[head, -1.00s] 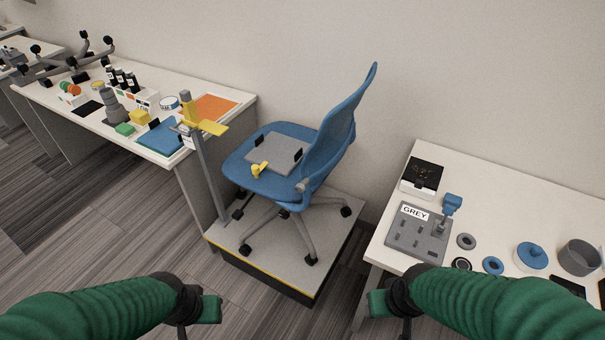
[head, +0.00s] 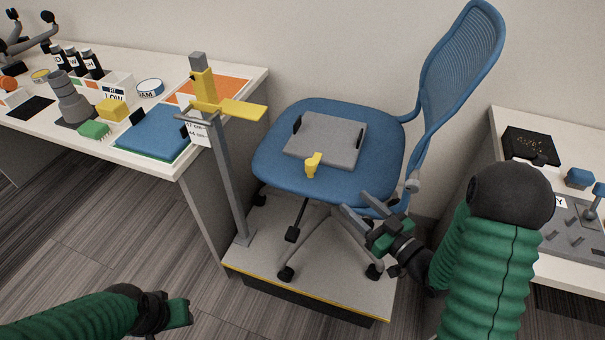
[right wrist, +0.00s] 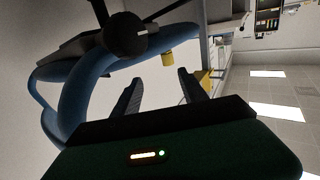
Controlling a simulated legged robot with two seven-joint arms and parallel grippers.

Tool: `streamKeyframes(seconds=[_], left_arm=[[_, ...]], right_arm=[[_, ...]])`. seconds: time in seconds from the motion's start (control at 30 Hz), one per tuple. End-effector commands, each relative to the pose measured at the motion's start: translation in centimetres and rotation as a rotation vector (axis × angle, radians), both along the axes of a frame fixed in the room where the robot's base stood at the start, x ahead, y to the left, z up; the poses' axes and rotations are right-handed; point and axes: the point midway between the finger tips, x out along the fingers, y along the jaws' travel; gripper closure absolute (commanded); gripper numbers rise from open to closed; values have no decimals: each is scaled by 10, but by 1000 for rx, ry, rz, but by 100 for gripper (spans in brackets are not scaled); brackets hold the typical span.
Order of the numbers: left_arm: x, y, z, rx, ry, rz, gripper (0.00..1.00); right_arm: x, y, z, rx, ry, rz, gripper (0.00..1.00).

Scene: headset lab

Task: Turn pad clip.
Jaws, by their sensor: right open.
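A yellow clip (head: 313,165) stands at the front edge of a grey pad (head: 327,140), which lies on the blue chair seat (head: 278,165). I take it for the pad clip. My right gripper (head: 356,204) is open and empty by the seat's front right edge, apart from the clip and to its lower right. In the right wrist view a yellow piece, probably the clip (right wrist: 168,59), shows beyond and between the open fingers (right wrist: 160,92). My left gripper (head: 180,312) is low at the left, away from the chair; its fingers are not clear.
The chair stands on a low grey platform (head: 300,287). A post with a yellow arm (head: 240,109) rises left of the seat. The left table (head: 130,157) holds bottles and blocks; the right table (head: 572,268) holds a grey panel. The blue backrest (head: 458,70) stands behind right.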

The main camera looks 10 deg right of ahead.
Motion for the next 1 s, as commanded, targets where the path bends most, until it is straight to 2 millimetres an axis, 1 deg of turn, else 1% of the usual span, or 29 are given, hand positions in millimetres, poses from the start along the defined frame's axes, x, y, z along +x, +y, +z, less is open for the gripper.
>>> streamKeyframes(seconds=[0.07,0.17,0.27,0.3,0.5,0.6,0.7,0.83,1.0], left_arm=[[0,0,-3,0,-1,0,64],[0,0,-3,0,-1,0,64],[0,0,-6,0,-1,1,64],[0,0,-7,0,-1,1,64],[0,1,-15,0,0,2,64],[0,1,-19,0,0,1,64],[0,0,-22,0,0,1,64],[0,0,-24,0,0,1,64],[0,1,-24,0,0,1,64]], right_arm=[[3,8,3,8,-20,12,50],[18,19,6,2,-23,16,50],[39,31,6,0,-23,17,50],[50,35,6,0,-23,17,50],[99,51,4,5,-21,15,50],[122,58,3,6,-20,13,50],[140,66,4,6,-20,12,50],[153,73,5,3,-19,12,50],[157,75,6,3,-18,11,50]])
